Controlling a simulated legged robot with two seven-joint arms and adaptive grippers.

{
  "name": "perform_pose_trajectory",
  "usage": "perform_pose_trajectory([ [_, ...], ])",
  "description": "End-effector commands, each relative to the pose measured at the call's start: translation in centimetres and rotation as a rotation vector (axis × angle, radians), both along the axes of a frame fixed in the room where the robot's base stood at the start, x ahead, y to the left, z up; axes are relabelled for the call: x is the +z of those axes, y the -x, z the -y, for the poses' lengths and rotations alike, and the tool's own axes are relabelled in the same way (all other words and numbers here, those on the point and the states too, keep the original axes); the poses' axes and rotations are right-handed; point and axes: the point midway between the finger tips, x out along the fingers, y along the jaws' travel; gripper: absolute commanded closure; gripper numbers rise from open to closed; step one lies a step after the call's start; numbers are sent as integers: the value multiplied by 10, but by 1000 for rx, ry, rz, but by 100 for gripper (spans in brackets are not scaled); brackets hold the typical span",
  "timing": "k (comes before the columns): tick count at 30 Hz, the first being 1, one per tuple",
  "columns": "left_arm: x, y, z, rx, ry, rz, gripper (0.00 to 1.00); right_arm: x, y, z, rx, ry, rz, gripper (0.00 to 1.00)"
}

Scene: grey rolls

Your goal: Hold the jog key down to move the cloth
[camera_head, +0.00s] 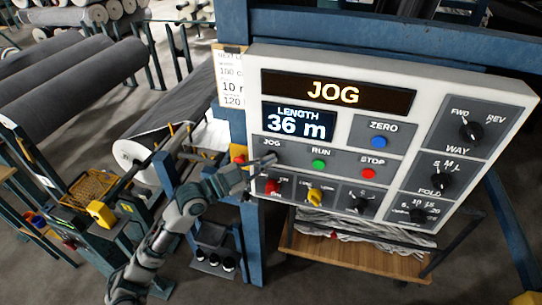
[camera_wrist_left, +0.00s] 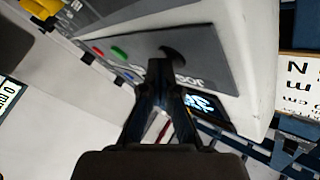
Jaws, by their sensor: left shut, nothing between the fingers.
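The control panel (camera_head: 345,125) faces me, with a lit display (camera_head: 338,92) reading JOG and a length screen (camera_head: 298,121) reading 36 m. My left gripper (camera_head: 270,160) is shut and empty, its fingertips at the key under the JOG label. They cover most of that key in the head view. In the left wrist view the dark jog key (camera_wrist_left: 178,56) shows just beyond the closed fingertips (camera_wrist_left: 163,68); whether they touch is hard to tell. Grey cloth (camera_head: 183,112) runs on a roll left of the panel. My right gripper is not in view.
The green RUN button (camera_head: 319,163), red STOP button (camera_head: 368,173) and blue ZERO button (camera_head: 379,141) lie right of my fingertips. A red knob (camera_head: 272,187) and a yellow knob (camera_head: 315,196) sit below. Blue frame posts (camera_head: 251,240) stand behind the panel.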

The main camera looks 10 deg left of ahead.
Motion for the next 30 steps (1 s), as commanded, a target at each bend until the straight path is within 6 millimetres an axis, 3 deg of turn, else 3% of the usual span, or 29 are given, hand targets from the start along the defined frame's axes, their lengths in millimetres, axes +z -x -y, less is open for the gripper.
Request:
perform_pose_trajectory([
  [22, 0, 0, 0, 1, -1, -1, 100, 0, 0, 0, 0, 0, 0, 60],
  [30, 0, 11, -2, 2, -1, 1, 100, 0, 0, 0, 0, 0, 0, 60],
])
